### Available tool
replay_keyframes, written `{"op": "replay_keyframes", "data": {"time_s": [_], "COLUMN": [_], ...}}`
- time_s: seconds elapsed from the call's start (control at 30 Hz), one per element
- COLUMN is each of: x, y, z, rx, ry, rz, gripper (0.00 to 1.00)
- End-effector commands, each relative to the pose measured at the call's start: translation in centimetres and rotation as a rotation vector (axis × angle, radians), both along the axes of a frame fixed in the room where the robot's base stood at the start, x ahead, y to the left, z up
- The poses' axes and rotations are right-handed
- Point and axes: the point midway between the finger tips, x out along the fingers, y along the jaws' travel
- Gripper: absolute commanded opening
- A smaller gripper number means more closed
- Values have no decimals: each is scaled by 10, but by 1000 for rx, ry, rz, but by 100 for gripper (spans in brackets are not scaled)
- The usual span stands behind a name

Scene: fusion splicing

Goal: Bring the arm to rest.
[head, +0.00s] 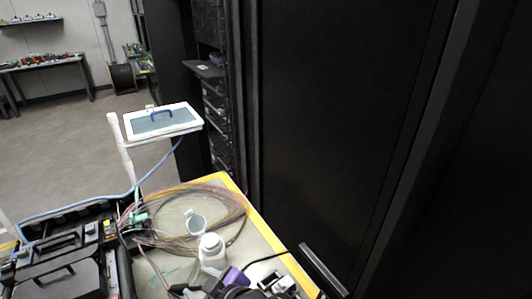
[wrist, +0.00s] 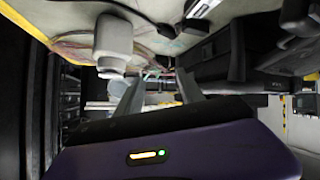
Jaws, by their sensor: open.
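My gripper (wrist: 160,78) shows in the wrist view, which looks upside down. Its two grey fingers stand apart with nothing clearly held between them. Its purple body, with a small lit panel, fills the bottom of that view. In the head view, a purple and black part at the bottom edge may belong to my gripper, but it is cut off and I cannot tell. A white bottle (head: 212,252) stands on the cart near it; it also shows in the wrist view (wrist: 114,40), to the left of the fingers and apart from them.
The yellow-edged cart top (head: 264,231) carries coiled fibers (head: 176,197), a small round cup (head: 196,224) and an open black case (head: 62,258). A small device with a black cable (head: 283,284) lies at the right. A white tray (head: 163,121) stands behind. Tall black cabinets (head: 335,110) close off the right.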

Motion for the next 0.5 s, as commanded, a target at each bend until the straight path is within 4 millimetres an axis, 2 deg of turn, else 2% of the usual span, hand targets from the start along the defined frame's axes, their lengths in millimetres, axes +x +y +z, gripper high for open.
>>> {"op": "replay_keyframes", "data": {"time_s": [0.03,0.17,0.27,0.5], "x": [-5,-17,-34,-94], "y": [-19,-68,-107,-197], "z": [-4,-1,4,23], "rx": [55,189,277,436], "ry": [-8,-51,-88,-180], "rz": [-81,-269,-390,-612], "gripper": [45,45,45,45]}}
